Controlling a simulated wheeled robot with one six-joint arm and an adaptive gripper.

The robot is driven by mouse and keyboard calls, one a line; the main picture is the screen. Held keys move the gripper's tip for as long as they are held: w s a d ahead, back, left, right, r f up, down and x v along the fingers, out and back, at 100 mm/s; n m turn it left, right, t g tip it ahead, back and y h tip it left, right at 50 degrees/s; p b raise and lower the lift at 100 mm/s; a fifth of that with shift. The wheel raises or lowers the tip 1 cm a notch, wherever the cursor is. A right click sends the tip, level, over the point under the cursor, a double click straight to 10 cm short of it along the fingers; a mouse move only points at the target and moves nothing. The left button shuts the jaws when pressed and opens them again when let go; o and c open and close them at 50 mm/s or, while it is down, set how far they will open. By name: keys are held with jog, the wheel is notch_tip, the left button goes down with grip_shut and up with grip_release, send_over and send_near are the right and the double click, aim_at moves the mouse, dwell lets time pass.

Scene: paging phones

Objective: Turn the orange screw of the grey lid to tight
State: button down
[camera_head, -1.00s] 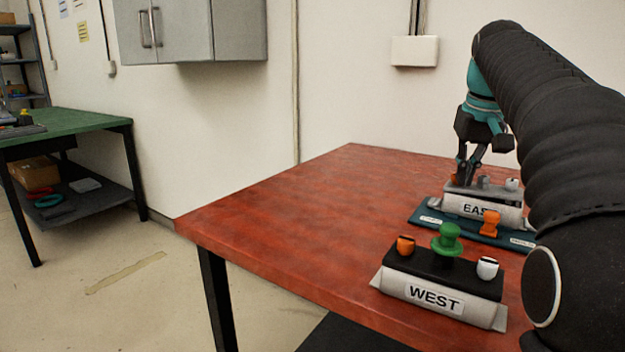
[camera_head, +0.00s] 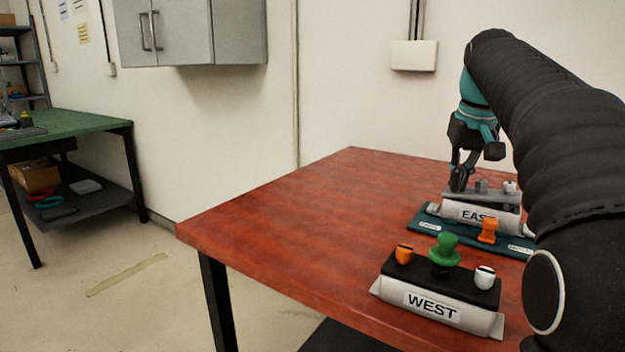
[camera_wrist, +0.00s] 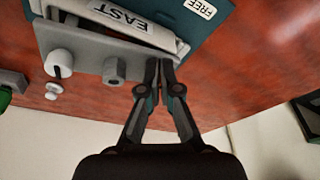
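The grey lid (camera_head: 497,197) lies on the white body marked EAST (camera_head: 472,214) on the right of the red table; it also shows in the wrist view (camera_wrist: 88,62). It carries a white screw (camera_wrist: 60,63) at one end and a grey hex stud (camera_wrist: 114,70) in its middle. My gripper (camera_head: 460,182) points down at the other end of this lid. In the wrist view its fingers (camera_wrist: 160,64) are close together beside the stud. The orange screw is hidden at the fingers, so I cannot tell whether they grip it.
A teal base (camera_head: 433,225) with an orange knob (camera_head: 488,230) lies under EAST. Nearer stands the WEST unit (camera_head: 440,300), with a green knob (camera_head: 445,250), an orange screw (camera_head: 404,254) and a white screw (camera_head: 484,278). The table's left half (camera_head: 290,210) is clear.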

jog(key=shift+s+a, duration=0.1)
jog(key=shift+s, duration=0.05)
jog(key=shift+s+a, duration=0.1)
jog(key=shift+s, duration=0.05)
jog(key=w+v, duration=0.1)
jog(key=v, duration=0.4)
jog(key=shift+r, duration=0.55)
